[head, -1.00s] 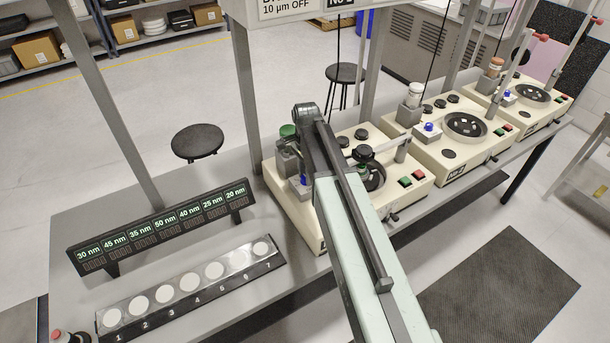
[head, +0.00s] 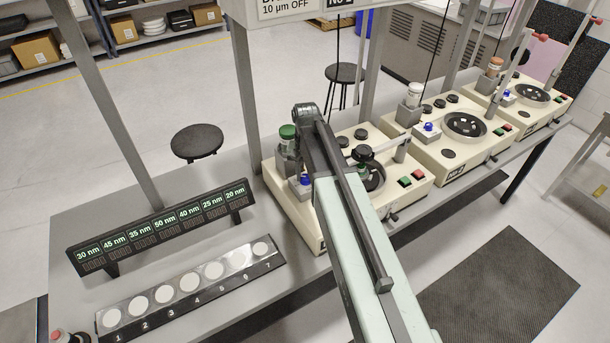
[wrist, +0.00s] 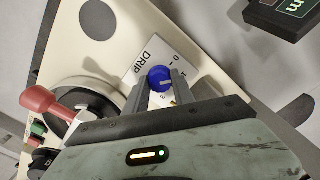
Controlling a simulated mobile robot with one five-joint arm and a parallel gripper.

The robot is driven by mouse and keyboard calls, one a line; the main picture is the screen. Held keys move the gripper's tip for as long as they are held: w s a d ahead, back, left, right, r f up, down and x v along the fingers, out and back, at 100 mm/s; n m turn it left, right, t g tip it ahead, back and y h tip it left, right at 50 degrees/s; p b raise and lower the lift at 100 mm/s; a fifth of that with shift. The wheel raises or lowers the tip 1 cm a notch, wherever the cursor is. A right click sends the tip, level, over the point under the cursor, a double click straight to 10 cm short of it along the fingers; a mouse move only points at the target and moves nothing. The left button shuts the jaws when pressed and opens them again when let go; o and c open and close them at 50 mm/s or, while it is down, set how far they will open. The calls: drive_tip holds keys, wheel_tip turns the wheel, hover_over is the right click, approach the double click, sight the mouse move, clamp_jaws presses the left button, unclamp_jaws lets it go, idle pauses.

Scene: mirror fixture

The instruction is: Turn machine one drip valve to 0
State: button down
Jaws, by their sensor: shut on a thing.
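The blue drip valve knob (wrist: 159,77) is in the wrist view, beside a white DRIP label (wrist: 146,62) with a number scale. My gripper (wrist: 163,86) is shut on the knob, with one grey finger on each side. A small pale mark shows on the knob, but I cannot read its exact setting. In the head view the blue knob (head: 305,180) sits at the left end of the nearest cream machine (head: 283,190), beside a green-capped bottle (head: 288,142). My arm hides the gripper there.
A red-handled arm (wrist: 45,104) lies over a dark round plate close to my gripper. A display rack (head: 160,228) and a tray of white discs (head: 190,285) stand on the bench to the left. Two similar machines (head: 450,150) stand to the right.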

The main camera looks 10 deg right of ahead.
sight(306, 177)
drive_tip(key=n, duration=0.4)
drive_tip(key=shift+n, duration=1.7)
drive_tip(key=c, duration=1.1)
unclamp_jaws()
drive_tip(key=shift+o, duration=0.2)
wheel_tip(306, 177, up, 8)
drive_tip(key=p, duration=0.8)
drive_tip(key=shift+f, duration=0.1)
